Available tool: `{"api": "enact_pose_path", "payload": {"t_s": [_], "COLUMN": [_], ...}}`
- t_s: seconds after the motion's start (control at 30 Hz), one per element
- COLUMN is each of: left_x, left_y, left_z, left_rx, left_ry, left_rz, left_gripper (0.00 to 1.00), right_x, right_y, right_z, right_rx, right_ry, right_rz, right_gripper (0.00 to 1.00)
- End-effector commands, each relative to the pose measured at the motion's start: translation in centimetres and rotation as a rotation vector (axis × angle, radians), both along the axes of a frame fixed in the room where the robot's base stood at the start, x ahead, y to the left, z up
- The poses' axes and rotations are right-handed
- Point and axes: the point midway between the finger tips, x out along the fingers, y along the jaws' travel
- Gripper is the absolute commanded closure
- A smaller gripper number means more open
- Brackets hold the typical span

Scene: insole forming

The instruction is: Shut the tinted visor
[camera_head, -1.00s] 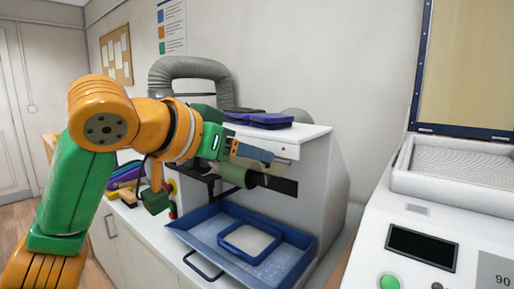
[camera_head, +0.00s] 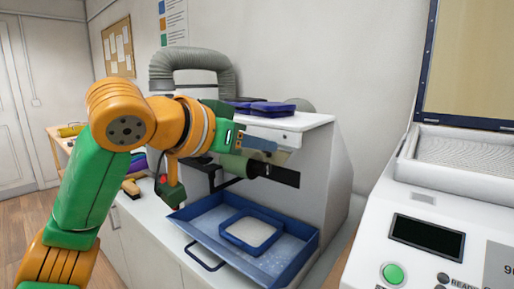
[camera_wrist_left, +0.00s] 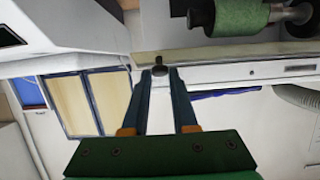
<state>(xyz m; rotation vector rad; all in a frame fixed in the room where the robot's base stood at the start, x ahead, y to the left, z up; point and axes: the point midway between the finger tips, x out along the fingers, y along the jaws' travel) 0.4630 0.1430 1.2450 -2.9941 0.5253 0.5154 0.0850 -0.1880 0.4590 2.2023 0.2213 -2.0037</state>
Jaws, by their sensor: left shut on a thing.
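My left gripper (camera_head: 272,148) is at the upper front of the white grinding machine (camera_head: 322,165), just below its top edge. In the left wrist view its two fingers (camera_wrist_left: 159,72) are shut on a small dark knob (camera_wrist_left: 159,60). The knob sits at the edge of a pale olive strip (camera_wrist_left: 225,51), which looks like the tinted visor seen nearly edge-on. A green roller (camera_wrist_left: 238,17) shows close to the strip. My right gripper is not in view.
A blue tray (camera_head: 305,252) sticks out below the roller, with a blue-framed pad (camera_head: 250,231) in it. Dark blue pads (camera_head: 270,107) lie on top of the machine. A white device (camera_head: 440,205) with an open lid stands at the right. A grey hose (camera_head: 195,58) runs behind.

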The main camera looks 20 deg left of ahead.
Motion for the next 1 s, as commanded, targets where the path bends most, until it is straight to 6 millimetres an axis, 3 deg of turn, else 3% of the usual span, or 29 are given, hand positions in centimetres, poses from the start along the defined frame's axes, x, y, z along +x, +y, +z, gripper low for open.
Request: {"api": "enact_pose_path", "payload": {"t_s": [0.03,0.6,1.0], "left_x": [0.0,0.0,0.9], "left_y": [0.0,0.0,-0.3], "left_z": [-0.9,-4.1,-5.4], "left_rx": [-0.01,-0.179,-0.302], "left_ry": [-0.025,-0.493,-0.825], "left_rz": [-0.001,-0.002,-0.001], "left_gripper": [1.0,1.0,1.0], "right_x": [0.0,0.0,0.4], "right_y": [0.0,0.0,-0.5], "right_z": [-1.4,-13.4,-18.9], "right_rx": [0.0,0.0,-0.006], "right_ry": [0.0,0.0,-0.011], "right_rz": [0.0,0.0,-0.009], "right_gripper": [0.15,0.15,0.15]}}
